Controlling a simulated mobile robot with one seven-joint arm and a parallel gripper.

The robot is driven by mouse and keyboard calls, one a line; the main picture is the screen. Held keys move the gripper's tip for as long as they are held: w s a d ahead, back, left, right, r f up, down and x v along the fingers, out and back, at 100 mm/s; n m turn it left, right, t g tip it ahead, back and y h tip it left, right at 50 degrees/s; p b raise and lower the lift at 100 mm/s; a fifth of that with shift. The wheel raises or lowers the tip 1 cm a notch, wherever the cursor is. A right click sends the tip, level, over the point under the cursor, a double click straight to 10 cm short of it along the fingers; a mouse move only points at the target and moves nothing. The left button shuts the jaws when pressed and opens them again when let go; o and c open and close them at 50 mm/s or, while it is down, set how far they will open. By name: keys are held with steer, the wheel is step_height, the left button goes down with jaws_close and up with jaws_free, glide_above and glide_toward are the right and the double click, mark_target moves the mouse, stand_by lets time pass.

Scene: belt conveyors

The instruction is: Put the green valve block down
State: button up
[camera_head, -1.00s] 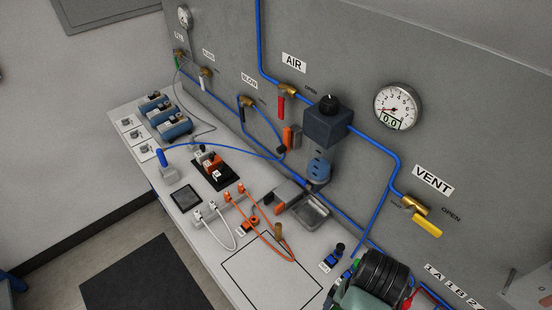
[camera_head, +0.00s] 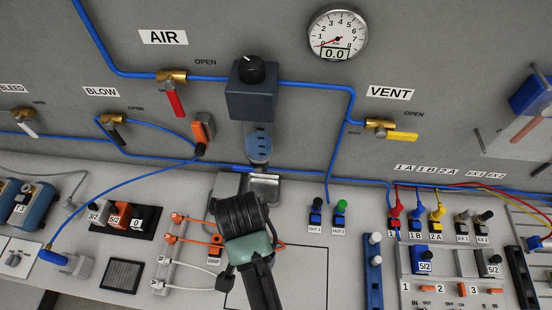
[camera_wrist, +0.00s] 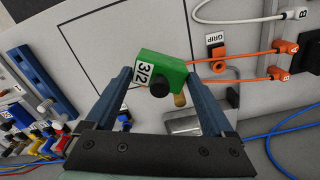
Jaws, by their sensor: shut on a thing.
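The green valve block (camera_wrist: 172,68), with a "3/2" label and a black knob, is between the blue fingers of my gripper (camera_wrist: 159,78) in the wrist view. The gripper is shut on it, above the bench. A black-outlined square on the bench (camera_wrist: 97,50) lies behind it in that view. In the head view my dark wrist hides the fingers and the block; the outlined square (camera_head: 290,288) shows partly below it.
A metal tray (camera_head: 264,187) stands beyond my wrist. An orange GRIP fitting (camera_wrist: 216,67) and orange hoses (camera_head: 190,240) are close by.

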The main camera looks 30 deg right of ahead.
steer(key=s+d+r+m+p, duration=0.25)
steer(key=s+d+m, duration=0.2)
steer(key=m, duration=0.75)
steer(key=f, duration=0.3)
steer(key=f+p, duration=0.1)
steer(key=f, duration=0.6)
steer(key=shift+a, duration=0.3)
steer(key=shift+f, duration=0.1)
steer(key=shift+f, duration=0.1)
steer(key=o, duration=1.3)
steer(key=shift+c, duration=0.2)
step_height(320, 180, up, 12)
steer(key=shift+r, duration=0.2)
